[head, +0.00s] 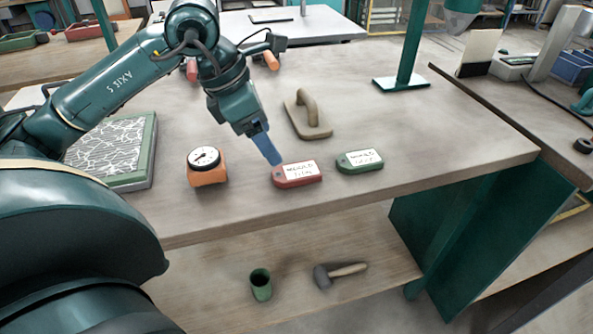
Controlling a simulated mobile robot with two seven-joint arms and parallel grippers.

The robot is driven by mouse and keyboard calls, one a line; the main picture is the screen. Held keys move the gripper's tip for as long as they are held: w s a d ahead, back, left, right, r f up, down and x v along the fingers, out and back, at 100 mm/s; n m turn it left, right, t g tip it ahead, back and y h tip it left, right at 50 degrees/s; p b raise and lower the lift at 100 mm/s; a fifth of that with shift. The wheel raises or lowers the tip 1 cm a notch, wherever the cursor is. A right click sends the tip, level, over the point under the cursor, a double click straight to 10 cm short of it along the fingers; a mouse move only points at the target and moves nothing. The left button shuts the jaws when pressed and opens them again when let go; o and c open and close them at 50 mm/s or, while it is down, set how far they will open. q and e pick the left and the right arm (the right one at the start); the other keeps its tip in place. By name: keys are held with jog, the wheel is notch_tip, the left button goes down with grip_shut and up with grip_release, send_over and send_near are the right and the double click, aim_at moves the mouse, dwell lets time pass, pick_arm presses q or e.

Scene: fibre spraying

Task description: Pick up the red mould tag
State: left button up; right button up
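The red mould tag (298,181) lies flat on the wooden workbench, with a white handwritten label on top. My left gripper (277,161) comes down from the upper left, and its blue fingertips are at the tag's back left edge. I cannot tell whether they touch the tag. The fingers overlap in this view, so the gap between them is hidden. A green tag (360,168) of the same shape, also with a white label, lies just to the right. My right gripper is not in view.
A dial gauge on an orange block (207,172) stands left of the red tag. A beige handled float (308,118) lies behind it. A green-framed panel (148,167) is at the left, and a green post (408,65) stands at the back right. The bench's right part is clear.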

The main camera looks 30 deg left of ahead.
aim_at(290, 172)
pick_arm(q)
jog(key=x, duration=0.9)
jog(key=shift+w, duration=0.25)
jog(key=shift+c, duration=0.2)
jog(key=shift+a, duration=0.1)
jog(key=c, duration=1)
jog(key=shift+r, duration=0.1)
